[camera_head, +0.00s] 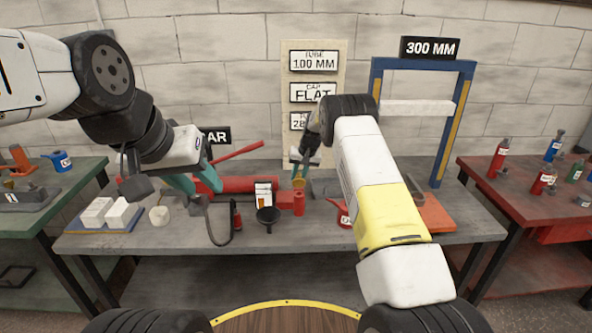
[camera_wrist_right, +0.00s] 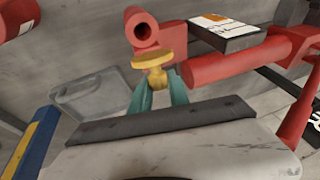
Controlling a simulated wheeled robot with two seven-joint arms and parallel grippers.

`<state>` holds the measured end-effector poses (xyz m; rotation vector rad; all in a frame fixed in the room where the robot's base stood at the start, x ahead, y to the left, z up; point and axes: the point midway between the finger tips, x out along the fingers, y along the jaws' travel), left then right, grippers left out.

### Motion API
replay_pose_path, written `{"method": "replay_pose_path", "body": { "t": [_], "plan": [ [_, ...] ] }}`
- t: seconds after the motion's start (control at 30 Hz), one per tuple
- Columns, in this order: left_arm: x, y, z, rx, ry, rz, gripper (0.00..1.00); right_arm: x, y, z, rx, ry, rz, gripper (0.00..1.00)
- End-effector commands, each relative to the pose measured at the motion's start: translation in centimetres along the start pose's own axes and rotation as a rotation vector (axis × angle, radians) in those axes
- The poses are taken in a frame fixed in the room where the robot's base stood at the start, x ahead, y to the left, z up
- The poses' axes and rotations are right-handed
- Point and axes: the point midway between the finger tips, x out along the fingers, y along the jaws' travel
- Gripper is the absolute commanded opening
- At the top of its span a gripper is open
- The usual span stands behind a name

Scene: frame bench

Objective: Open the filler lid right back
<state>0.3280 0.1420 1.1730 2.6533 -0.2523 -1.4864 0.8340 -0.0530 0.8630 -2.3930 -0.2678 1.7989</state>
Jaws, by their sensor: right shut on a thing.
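The brass-yellow filler lid (camera_head: 299,183) shows at the red filler neck (camera_head: 299,203) of the red pump (camera_head: 240,184) on the grey bench. In the right wrist view the lid (camera_wrist_right: 150,62) is beside the neck (camera_wrist_right: 142,28), whose dark round mouth is uncovered. My right gripper (camera_head: 302,166) is shut on the lid's knob (camera_wrist_right: 157,78), with a teal finger on each side. The exact lid angle is hard to tell. My left gripper (camera_head: 193,184) has its teal fingers apart by the red pump's left end, apparently holding nothing.
A black funnel (camera_head: 268,216) and a black hose (camera_head: 222,238) are in front of the pump. White blocks (camera_head: 108,213) sit at the left. A blue press frame (camera_head: 375,90) stands at the right behind my right arm. The bench's front strip is mostly clear.

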Motion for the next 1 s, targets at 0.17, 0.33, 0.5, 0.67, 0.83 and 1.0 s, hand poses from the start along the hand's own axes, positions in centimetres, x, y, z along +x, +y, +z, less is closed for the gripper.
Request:
{"method": "replay_pose_path", "body": {
  "t": [0.17,0.33,0.5,0.67,0.83,1.0],
  "plan": [
    [0.00,0.00,0.00,0.000,0.000,0.000,0.36,0.39,0.06,-0.15,0.012,-0.056,0.000,0.00],
    [0.00,0.00,0.00,0.000,0.000,0.000,0.36,0.56,0.07,-0.16,0.018,-0.089,0.000,0.00],
    [0.00,0.00,0.00,0.000,0.000,0.000,0.36,0.62,0.09,-0.14,0.022,-0.104,0.000,0.00],
    [0.00,0.00,0.00,0.000,0.000,0.000,0.36,0.67,0.10,-0.09,0.022,-0.108,0.000,0.00],
    [0.00,0.00,0.00,0.000,0.000,0.000,0.36,0.71,0.10,-0.04,0.023,-0.109,0.000,0.00],
    [0.00,0.00,0.00,0.000,0.000,0.000,0.36,0.73,0.10,-0.03,0.023,-0.109,0.000,0.41]
  ]
}}
